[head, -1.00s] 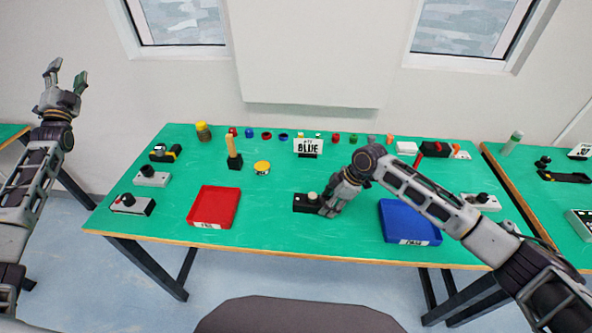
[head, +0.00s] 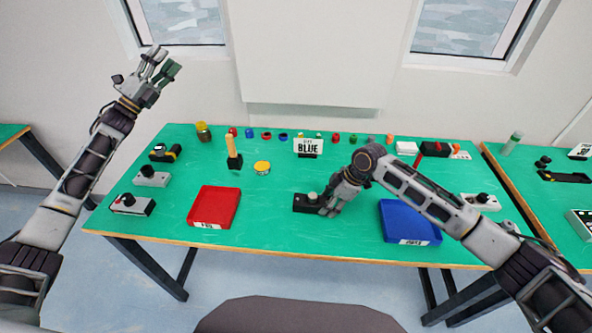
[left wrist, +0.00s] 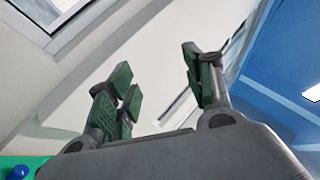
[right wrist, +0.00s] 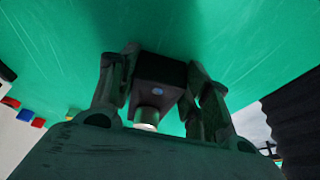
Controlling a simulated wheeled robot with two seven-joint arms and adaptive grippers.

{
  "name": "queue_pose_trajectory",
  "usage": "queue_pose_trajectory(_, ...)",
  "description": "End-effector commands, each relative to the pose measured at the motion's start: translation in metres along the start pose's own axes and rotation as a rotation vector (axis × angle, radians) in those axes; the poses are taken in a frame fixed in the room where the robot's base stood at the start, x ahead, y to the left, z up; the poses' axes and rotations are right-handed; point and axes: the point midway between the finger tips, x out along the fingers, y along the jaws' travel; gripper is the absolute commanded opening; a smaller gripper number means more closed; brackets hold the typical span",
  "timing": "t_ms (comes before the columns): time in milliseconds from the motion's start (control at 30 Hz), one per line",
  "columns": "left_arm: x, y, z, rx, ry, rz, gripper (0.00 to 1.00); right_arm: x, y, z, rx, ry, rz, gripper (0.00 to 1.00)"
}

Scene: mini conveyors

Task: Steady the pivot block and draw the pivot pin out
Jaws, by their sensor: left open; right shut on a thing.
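The dark pivot block (head: 304,203) stands on the green table, between the red and blue trays. The pale round head of the pivot pin (head: 312,195) sticks up from it. My right gripper (head: 330,205) is shut on the block; the right wrist view shows the block (right wrist: 160,75) between both fingers and the pale pin head (right wrist: 147,116) near them. My left gripper (head: 161,66) is open and empty, raised well above the table at the upper left. The left wrist view shows its spread green finger pads (left wrist: 160,90) against wall and ceiling.
A red tray (head: 232,190) lies left of the block and a blue tray (head: 428,238) right of it. A wooden-handled tool (head: 231,147) stands upright behind the red tray. Grey control boxes (head: 140,207) stand at the left.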

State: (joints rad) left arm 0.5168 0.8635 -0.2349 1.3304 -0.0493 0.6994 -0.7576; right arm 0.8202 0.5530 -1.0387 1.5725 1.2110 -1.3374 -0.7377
Motion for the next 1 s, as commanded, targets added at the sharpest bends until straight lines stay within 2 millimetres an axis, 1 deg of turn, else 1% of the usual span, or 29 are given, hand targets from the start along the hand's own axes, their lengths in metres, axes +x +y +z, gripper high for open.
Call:
queue_pose_trajectory(33,0.007,0.0,-0.016,0.011,0.041,-0.005,0.52,0.006,-0.005,0.004,0.001,-0.008,-0.013,0.12)
queue_pose_trajectory(167,0.021,0.0,-0.055,0.048,0.15,-0.012,0.52,0.006,-0.005,0.004,0.001,-0.008,-0.013,0.12)
queue_pose_trajectory(200,0.025,0.0,-0.067,0.059,0.185,-0.015,0.52,0.006,-0.005,0.004,0.001,-0.008,-0.013,0.12)
queue_pose_trajectory(433,0.041,0.002,-0.138,0.122,0.38,-0.024,0.52,0.006,-0.005,0.004,0.001,-0.008,-0.013,0.12)
queue_pose_trajectory(600,0.047,0.004,-0.188,0.171,0.526,-0.03,0.52,0.006,-0.005,0.004,0.001,-0.008,-0.013,0.12)
queue_pose_trajectory(733,0.048,0.007,-0.226,0.208,0.637,-0.031,0.52,0.006,-0.005,0.004,0.001,-0.008,-0.013,0.12)
queue_pose_trajectory(1000,0.043,0.013,-0.297,0.295,0.867,-0.028,0.52,0.006,-0.004,0.004,0.001,-0.008,-0.012,0.12)
